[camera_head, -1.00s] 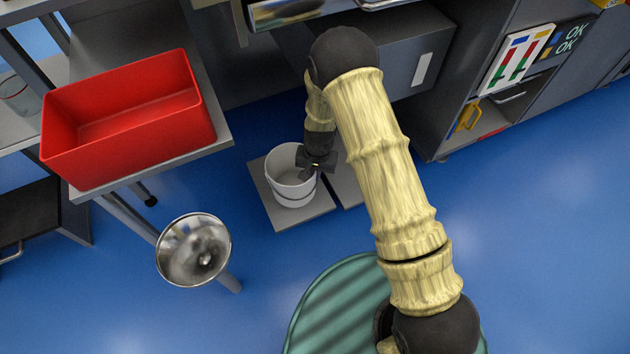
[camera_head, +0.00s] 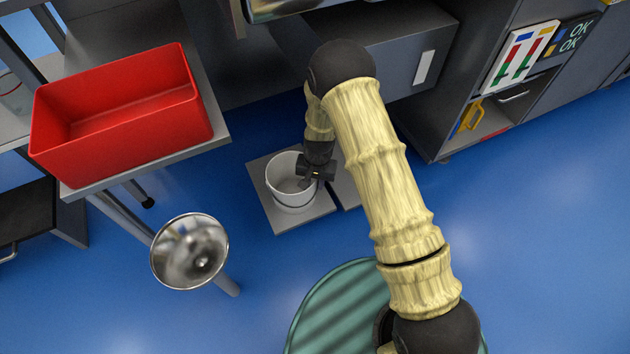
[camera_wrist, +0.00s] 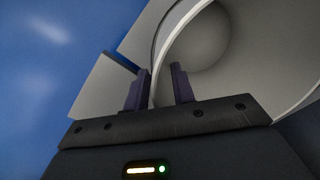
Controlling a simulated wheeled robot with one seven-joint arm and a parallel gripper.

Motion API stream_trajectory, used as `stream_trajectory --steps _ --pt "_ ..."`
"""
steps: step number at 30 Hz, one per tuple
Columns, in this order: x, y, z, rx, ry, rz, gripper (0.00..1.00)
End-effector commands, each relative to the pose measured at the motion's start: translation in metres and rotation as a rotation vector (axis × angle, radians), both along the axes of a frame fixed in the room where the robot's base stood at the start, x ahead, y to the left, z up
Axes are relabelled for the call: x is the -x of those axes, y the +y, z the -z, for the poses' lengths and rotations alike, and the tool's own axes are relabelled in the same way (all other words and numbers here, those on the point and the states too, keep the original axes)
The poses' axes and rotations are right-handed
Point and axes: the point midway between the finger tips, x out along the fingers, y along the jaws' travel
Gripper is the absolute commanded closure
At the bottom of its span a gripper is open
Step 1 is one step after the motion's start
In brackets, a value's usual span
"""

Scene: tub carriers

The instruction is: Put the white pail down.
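The white pail (camera_head: 292,196) stands upright on a grey square plate (camera_head: 262,207) on the blue floor. My gripper (camera_head: 316,178) is at the pail's right side, by its rim. In the wrist view, the pail's curved wall (camera_wrist: 166,40) runs between the two fingers of my gripper (camera_wrist: 160,88), one finger outside and one inside. The fingers are apart, with a visible gap between the wall and the inside finger. The pail looks empty, but part of its inside is hidden by my gripper.
A red tub (camera_head: 120,140) sits on a grey shelf at left. A shiny metal bowl on a post (camera_head: 190,252) stands in front of it. A second grey plate (camera_head: 346,190) lies right of the pail's plate. Grey cabinets (camera_head: 400,55) stand behind. Open blue floor (camera_head: 540,230) lies at right.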

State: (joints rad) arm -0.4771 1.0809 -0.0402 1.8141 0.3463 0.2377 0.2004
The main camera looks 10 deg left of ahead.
Motion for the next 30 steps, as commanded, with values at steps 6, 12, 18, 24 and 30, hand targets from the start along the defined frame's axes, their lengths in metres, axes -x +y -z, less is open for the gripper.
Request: stream_trajectory --steps 6,12,18,24,30 --pt "0.0 0.0 -0.011 0.0 -0.001 0.0 0.75" --pt "0.0 -0.002 -0.044 0.0 -0.001 0.0 0.75" --pt "-0.001 -0.003 -0.085 -0.001 -0.002 0.0 0.75" --pt "0.0 -0.005 -0.115 0.0 -0.001 0.0 0.75" --pt "0.0 -0.006 -0.123 0.0 0.0 0.0 0.75"
